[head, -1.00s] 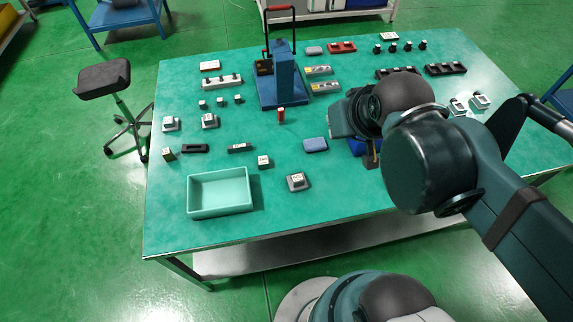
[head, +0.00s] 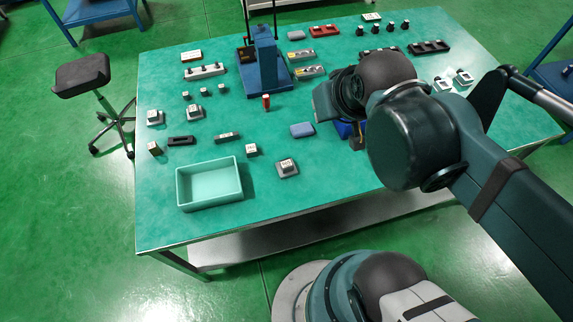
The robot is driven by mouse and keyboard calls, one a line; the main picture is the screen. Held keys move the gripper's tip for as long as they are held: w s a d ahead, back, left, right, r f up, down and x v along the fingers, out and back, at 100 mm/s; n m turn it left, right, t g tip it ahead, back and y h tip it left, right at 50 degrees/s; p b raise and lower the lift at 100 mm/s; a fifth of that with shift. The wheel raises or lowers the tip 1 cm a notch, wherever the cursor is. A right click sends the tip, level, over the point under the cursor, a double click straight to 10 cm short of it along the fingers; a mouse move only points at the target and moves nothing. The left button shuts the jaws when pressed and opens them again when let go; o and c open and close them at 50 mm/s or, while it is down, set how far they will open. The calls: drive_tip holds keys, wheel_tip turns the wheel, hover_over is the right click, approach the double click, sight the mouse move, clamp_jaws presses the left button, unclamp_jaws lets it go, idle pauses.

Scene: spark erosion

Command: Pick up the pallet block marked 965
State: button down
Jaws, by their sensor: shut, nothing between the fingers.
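Several small blocks with white marked tops stand on the green table (head: 330,180). One sits on a grey base (head: 287,168) near the front, and a smaller one (head: 252,150) is right of the tray. Others are a block at the left edge (head: 154,148), two grey-based blocks at the left (head: 155,117) (head: 194,112) and two at the right (head: 441,84) (head: 464,76). The markings are too small to read, so I cannot tell which is 965. My gripper (head: 357,138) is shut and empty, pointing down, mostly hidden by my wrist; its height is unclear.
An empty turquoise tray (head: 209,201) lies at the front left. A blue press (head: 265,60) stands at the back. A red-topped cylinder (head: 266,102) and a blue-grey pad (head: 302,130) lie mid-table. A blue object (head: 343,129) is partly hidden behind my wrist.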

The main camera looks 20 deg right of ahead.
idle(0.4)
drive_tip(key=c, duration=1.5)
unclamp_jaws()
drive_tip(key=shift+w+f, duration=0.1)
drive_tip(key=m+g, duration=0.7)
drive_tip(key=m, duration=0.9)
hover_over(286, 164)
drive_tip(key=f, duration=1.9)
drive_tip(key=shift+w+d+f+b, duration=0.15)
drive_tip(key=shift+d+b, duration=0.15)
drive_tip(key=shift+s+a+f+m, duration=0.15)
drive_tip(key=shift+f+m, duration=0.15)
drive_tip(key=shift+f, duration=0.2)
drive_tip(key=shift+s+a+f+m, duration=0.15)
drive_tip(key=shift+f+m, duration=0.15)
drive_tip(key=shift+f, duration=0.2)
drive_tip(key=shift+w, duration=0.1)
drive_tip(key=shift+f+b, duration=0.4)
drive_tip(key=shift+f, duration=0.9)
